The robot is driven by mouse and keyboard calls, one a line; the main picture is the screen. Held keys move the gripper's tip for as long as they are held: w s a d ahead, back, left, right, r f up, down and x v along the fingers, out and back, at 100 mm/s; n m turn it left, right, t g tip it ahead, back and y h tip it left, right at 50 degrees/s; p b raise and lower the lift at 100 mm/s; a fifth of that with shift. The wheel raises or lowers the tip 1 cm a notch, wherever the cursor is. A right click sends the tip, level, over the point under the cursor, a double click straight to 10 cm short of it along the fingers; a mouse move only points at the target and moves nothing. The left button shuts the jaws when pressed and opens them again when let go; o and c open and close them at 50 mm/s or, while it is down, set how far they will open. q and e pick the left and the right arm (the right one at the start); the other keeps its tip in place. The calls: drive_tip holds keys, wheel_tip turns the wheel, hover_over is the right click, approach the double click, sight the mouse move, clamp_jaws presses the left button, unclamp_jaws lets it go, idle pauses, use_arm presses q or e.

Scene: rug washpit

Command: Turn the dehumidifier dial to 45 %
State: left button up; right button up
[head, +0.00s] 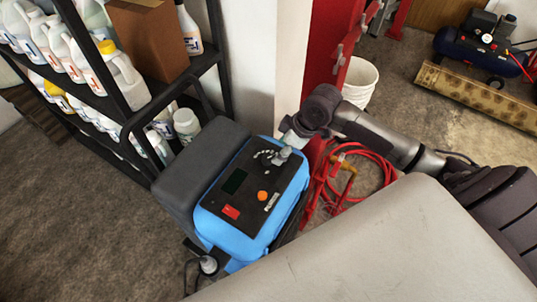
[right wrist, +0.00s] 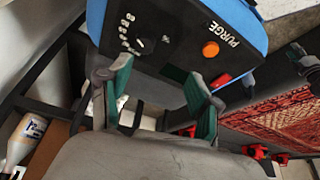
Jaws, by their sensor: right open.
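The dehumidifier (head: 212,217) is a blue case with a black top panel, standing in the middle of the head view. Its dial (right wrist: 147,44) is a small dark knob beside an arc of white marks in the right wrist view. The mark it points to is too small to read. My right gripper (head: 287,148) is over the dial end of the panel and partly covers the dial in the head view. In the right wrist view the green-padded fingers (right wrist: 160,67) are spread apart and empty, with the dial just beyond and between them. My left gripper is not in view.
Black shelves (head: 170,92) with white jugs stand at left. A red post (head: 327,75) and coiled red hose (head: 375,172) stand close behind my right arm.

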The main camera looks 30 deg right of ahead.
sight(268, 158)
drive_tip(key=w+f, duration=0.1)
drive_tip(key=f, duration=0.2)
drive_tip(key=w+a+f+p, duration=0.1)
drive_tip(key=w+f, duration=0.1)
drive_tip(key=f, duration=0.1)
drive_tip(key=w+f, duration=0.2)
drive_tip(key=f, duration=0.2)
drive_tip(key=shift+w+a+p, duration=0.2)
drive_tip(key=shift+p, duration=0.2)
drive_tip(key=c, duration=1.1)
drive_tip(key=shift+c, duration=0.2)
